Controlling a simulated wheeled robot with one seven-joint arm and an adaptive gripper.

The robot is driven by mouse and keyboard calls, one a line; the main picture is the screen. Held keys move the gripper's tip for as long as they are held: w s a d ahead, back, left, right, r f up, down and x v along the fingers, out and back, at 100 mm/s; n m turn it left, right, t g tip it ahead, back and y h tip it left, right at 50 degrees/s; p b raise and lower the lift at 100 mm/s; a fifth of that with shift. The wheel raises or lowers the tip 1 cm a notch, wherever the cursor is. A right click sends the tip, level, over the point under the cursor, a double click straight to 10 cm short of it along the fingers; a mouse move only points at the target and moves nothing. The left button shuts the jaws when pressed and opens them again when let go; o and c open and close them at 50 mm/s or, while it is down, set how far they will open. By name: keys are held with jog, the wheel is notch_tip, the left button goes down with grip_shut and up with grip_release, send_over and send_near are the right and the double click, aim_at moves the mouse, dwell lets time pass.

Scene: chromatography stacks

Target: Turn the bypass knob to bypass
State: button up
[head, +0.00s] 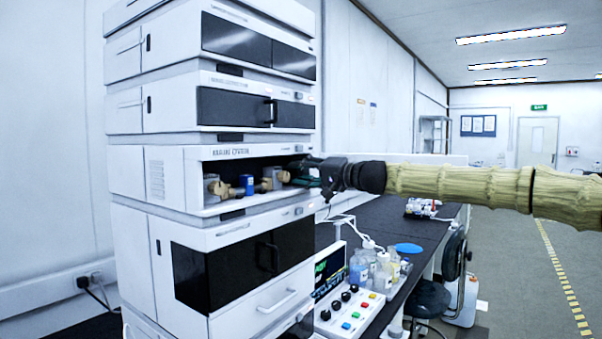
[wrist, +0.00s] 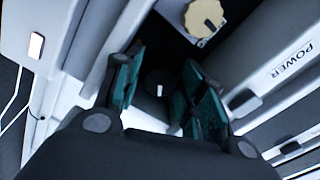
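My gripper (head: 304,172) reaches in from the right to the open bay of the stack's third module in the head view. In the wrist view my gripper (wrist: 163,88) is open, with its teal fingers apart. A dark round knob (wrist: 157,78) with a short white mark shows between the fingers, with gaps visible on both sides. I take it to be the bypass knob, but no bypass label is readable. The mark points roughly down in the wrist picture. In the head view this knob is hidden behind my gripper.
A beige knob (wrist: 205,18) with a dark mark sits beyond the fingers in the wrist view. The bay also holds a beige fitting (head: 213,187) and a blue cylinder (head: 247,184). A panel lettered POWER (wrist: 292,60) is close at right. Bottles (head: 375,272) stand on the bench below.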

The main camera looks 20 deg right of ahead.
jog(key=c, duration=0.7)
jog(key=shift+c, duration=0.2)
jog(key=shift+m, duration=0.3)
jog(key=m, duration=0.3)
jog(key=shift+p, duration=0.3)
jog(key=shift+m+p, duration=0.4)
jog(key=shift+m, duration=1.5)
jog(key=o, duration=0.7)
